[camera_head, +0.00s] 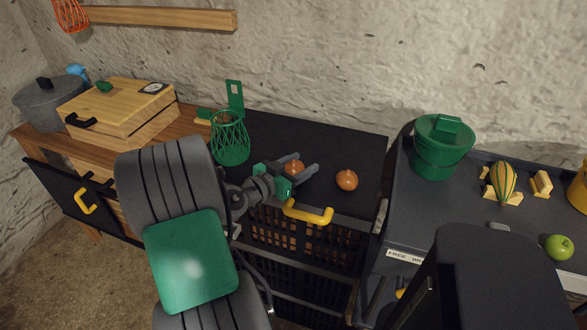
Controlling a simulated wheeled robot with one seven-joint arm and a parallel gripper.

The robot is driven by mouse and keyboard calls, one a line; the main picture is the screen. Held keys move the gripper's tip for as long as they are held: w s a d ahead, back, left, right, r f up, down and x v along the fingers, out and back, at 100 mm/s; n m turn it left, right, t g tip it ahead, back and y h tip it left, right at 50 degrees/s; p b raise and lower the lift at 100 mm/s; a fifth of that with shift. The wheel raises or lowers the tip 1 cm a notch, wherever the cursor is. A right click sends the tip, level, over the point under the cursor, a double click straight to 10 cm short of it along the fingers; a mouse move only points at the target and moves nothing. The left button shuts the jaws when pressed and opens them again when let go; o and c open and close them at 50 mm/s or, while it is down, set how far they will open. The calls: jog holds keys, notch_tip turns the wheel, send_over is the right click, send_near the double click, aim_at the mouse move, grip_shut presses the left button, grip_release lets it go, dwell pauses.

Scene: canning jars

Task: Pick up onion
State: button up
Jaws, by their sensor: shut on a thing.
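My gripper (305,164) reaches over the black-topped cabinet (345,145) in the middle. It is shut on a brown onion (294,167), which shows between its two grey fingers. The onion's lower part is hidden by the gripper, and I cannot tell whether it touches the top. A second brown onion (346,180) sits on the black top, just right of the gripper and apart from it.
A green mesh basket (230,140) stands left of my gripper. A wooden box (125,108) and a grey pot (48,103) are farther left. On the right counter are a green lidded bucket (440,148), a striped gourd (503,179) and a green apple (559,247). The cabinet top's back right is clear.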

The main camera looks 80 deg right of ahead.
aim_at(289, 164)
jog(key=c, duration=0.4)
jog(key=shift+o, duration=0.2)
jog(key=shift+r, duration=0.5)
jog(key=a+r, duration=0.1)
jog(key=r, duration=0.1)
jog(key=w+a+r, duration=0.1)
jog(key=r, duration=0.1)
jog(key=w+a+r, duration=0.1)
jog(key=r, duration=0.2)
jog(key=shift+w+a+r+p, duration=0.1)
jog(key=shift+w+a+p, duration=0.15)
jog(key=shift+p, duration=0.1)
jog(key=w+a+r+p, duration=0.4)
jog(key=a+p, duration=0.4)
jog(key=p, duration=0.4)
jog(key=shift+w+a+r+p, duration=0.25)
jog(key=shift+w+r+p, duration=0.05)
jog(key=shift+w+r, duration=0.1)
